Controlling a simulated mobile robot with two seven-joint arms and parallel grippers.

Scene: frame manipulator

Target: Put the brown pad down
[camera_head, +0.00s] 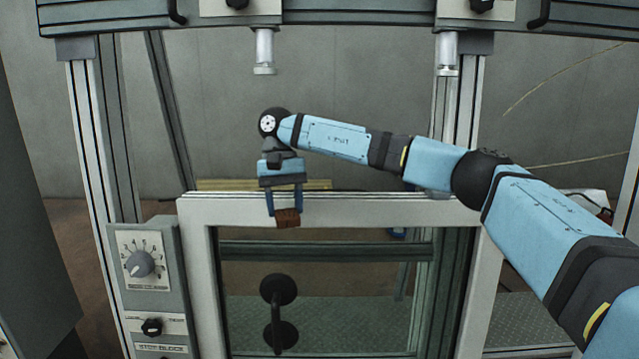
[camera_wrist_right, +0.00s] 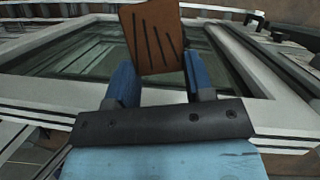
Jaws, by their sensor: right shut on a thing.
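The brown pad (camera_head: 287,218) is a small brown block with dark grooves on its face, seen close up in the right wrist view (camera_wrist_right: 153,40). My right gripper (camera_head: 285,206) points down with its blue fingers shut on the pad. In the head view the pad appears in front of the top rail of a white frame; whether it touches the rail I cannot tell. The right wrist view shows the gripper's two blue fingers (camera_wrist_right: 160,78) on either side of the pad. My left gripper is not in view.
The white frame (camera_head: 340,210) holds a window with a black handle (camera_head: 279,312). A grey control box with a dial (camera_head: 140,264) stands at the left. Metal posts (camera_head: 88,130) rise on both sides. A beam with two silver cylinders (camera_head: 264,52) crosses above.

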